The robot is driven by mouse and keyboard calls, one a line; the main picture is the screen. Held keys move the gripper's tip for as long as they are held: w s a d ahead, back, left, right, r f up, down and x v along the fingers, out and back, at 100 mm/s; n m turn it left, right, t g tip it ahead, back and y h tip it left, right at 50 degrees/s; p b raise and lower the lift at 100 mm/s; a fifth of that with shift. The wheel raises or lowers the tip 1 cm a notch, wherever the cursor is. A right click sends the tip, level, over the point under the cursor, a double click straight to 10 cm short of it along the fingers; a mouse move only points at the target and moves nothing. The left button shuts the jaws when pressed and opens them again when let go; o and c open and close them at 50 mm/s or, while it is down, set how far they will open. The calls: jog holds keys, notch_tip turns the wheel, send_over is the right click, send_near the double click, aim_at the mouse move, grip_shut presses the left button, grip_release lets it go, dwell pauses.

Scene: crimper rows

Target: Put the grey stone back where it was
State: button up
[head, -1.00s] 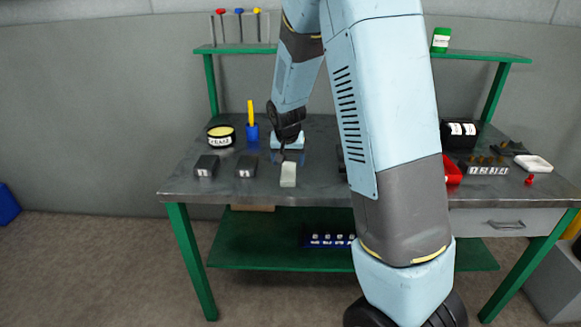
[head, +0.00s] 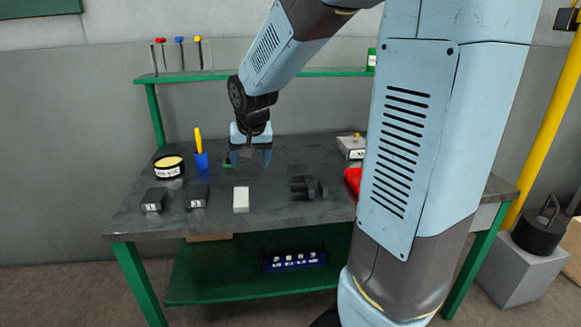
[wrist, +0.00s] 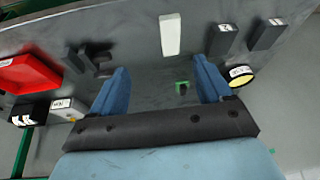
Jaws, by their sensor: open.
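The grey stone, a pale grey oblong block (head: 241,200), lies on the dark tabletop (head: 270,215) near its front edge. It also shows in the wrist view (wrist: 170,34), beyond my fingertips and apart from them. My gripper (head: 250,158) points down over the back part of the table, behind the stone in the head view. In the wrist view its two blue fingers (wrist: 161,66) are wide apart with nothing held between them.
Two dark numbered blocks (head: 153,200) (head: 197,197) sit left of the stone, and a black tool (head: 308,187) sits right of it. A yellow-topped tin (head: 169,167), a blue cup (head: 201,160) and a red tray (head: 353,180) stand nearby. My arm hides the table's right side.

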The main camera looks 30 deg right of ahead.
jog(key=s+r+n, duration=0.1)
jog(key=s+r, duration=0.3)
jog(key=s, duration=0.7)
jog(key=s+r+n+t, duration=0.1)
jog(key=s+r, duration=0.3)
jog(key=s, duration=0.8)
jog(key=shift+d+n, duration=0.4)
